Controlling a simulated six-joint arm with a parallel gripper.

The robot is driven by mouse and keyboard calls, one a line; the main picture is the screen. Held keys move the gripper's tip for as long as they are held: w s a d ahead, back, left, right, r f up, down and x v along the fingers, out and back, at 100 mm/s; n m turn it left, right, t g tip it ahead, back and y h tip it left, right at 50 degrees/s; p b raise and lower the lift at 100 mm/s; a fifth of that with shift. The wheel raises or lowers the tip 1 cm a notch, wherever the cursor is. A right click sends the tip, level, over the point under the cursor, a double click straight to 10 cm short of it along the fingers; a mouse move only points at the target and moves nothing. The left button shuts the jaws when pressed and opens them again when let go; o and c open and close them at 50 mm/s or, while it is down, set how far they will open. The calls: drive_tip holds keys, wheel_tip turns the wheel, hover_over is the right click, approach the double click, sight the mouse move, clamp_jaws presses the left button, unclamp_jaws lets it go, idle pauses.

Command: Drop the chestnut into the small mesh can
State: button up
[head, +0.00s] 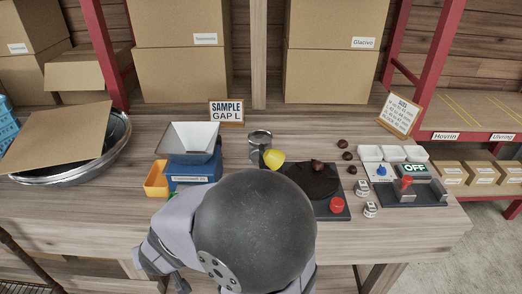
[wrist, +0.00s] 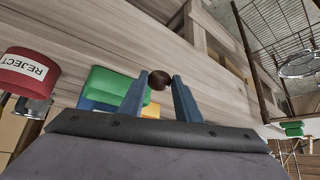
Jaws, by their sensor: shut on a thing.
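In the wrist view, my gripper (wrist: 160,82) is shut on a brown chestnut (wrist: 159,79), held between its two blue fingertips. In the head view my own dark round arm part hides the gripper and the held chestnut. A small grey metal can (head: 259,139) stands upright at the back middle of the bench; I cannot tell whether it is mesh. A round metal-rimmed thing (wrist: 299,65) shows at the right edge of the wrist view, apart from the fingers; I cannot tell whether it is the can.
A blue hopper device (head: 193,167) and yellow bin (head: 156,181) stand left. A dark turntable (head: 310,181) with one brown nut is right of my arm; loose nuts (head: 343,143) lie beyond. A red REJECT container (wrist: 29,72) and green block (wrist: 108,83) show in the wrist view.

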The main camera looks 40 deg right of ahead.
wheel_tip(320, 180, up, 20)
drive_tip(key=p, duration=1.9)
drive_tip(key=w+d+m+g+h+b, duration=0.1)
drive_tip(key=w+d+m+b, duration=0.1)
drive_tip(key=w+d, duration=0.65)
drive_tip(key=w+d+m+h+b, duration=0.25)
drive_tip(key=w+d, duration=0.35)
drive_tip(key=d, duration=0.5)
drive_tip(key=s+d+f+m+g+b, duration=0.1)
drive_tip(key=d+f+m, duration=0.1)
drive_tip(key=d, duration=1.1)
drive_tip(key=s+d+f+m+g+h+b, duration=0.1)
drive_tip(key=d+f, duration=0.3)
drive_tip(key=d, duration=0.9)
drive_tip(key=shift+d+f+m+g, duration=0.15)
drive_tip(key=shift+m+g, duration=0.15)
drive_tip(key=shift+m, duration=0.45)
drive_tip(key=shift+f+b, duration=0.1)
drive_tip(key=shift+b, duration=0.2)
drive_tip(key=shift+f+b, duration=1.3)
drive_tip(key=shift+f, duration=1.55)
